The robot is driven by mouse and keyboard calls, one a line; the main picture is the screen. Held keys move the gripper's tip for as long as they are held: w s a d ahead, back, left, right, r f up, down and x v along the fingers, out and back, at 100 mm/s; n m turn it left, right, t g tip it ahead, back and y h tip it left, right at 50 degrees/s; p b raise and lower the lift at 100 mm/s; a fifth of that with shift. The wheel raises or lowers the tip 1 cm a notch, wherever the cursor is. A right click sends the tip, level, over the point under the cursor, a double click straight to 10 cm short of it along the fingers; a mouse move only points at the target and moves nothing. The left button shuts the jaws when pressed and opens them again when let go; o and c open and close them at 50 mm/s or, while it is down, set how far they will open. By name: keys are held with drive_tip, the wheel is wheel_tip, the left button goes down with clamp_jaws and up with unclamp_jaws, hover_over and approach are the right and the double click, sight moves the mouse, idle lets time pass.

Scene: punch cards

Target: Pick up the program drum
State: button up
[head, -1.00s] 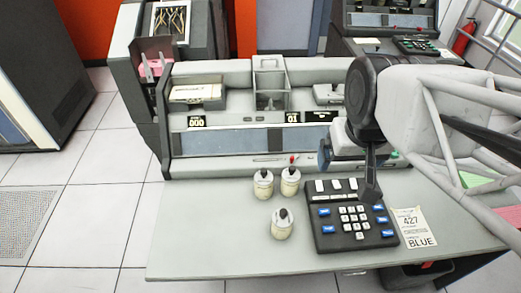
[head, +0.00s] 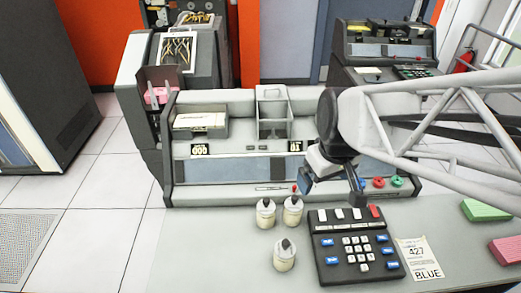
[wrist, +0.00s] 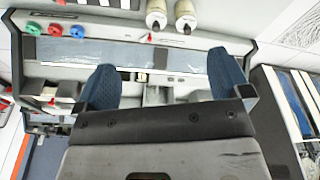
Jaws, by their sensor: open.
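Three small cream-white cylinders with black knobs, which look like program drums, stand upright on the desk: a rear left one (head: 265,213), a rear right one (head: 292,212) and a front one (head: 284,258). I cannot tell which one the task means. My gripper (head: 332,188) is open and empty, above the front of the card machine, up and right of the cylinders. In the wrist view, its two blue-padded fingers (wrist: 163,80) stand wide apart with nothing between them. Two cylinders (wrist: 157,14) (wrist: 185,14) show at the top edge there, beyond the fingers.
The grey card punch machine (head: 225,170) stands behind the cylinders. A black keypad (head: 352,258) lies right of them, with a printed card (head: 419,259) beside it. Green (head: 486,210) and pink (head: 506,249) blocks lie at the right. The desk left of the cylinders (head: 205,250) is clear.

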drive_tip(key=w+a+f+n+g, duration=0.1)
drive_tip(key=w+a+f+n, duration=0.4)
drive_tip(key=w+f, duration=0.3)
drive_tip(key=n+g+y, duration=0.1)
drive_tip(key=n, duration=0.6)
hover_over(265, 206)
drive_tip(key=d, duration=0.1)
wheel_tip(265, 206, down, 13)
drive_tip(key=shift+w+d+r, duration=0.1)
drive_tip(key=shift+f, duration=1.3)
drive_tip(key=shift+w+a+f, duration=0.1)
drive_tip(key=shift+a+f, duration=0.05)
drive_tip(key=shift+f, duration=0.7)
drive_tip(key=shift+a+f, duration=0.2)
drive_tip(key=shift+f, duration=0.65)
drive_tip(key=shift+w+a+f, duration=0.1)
drive_tip(key=shift+a+f, duration=0.05)
drive_tip(key=shift+f, duration=0.7)
drive_tip(key=c, duration=1.2)
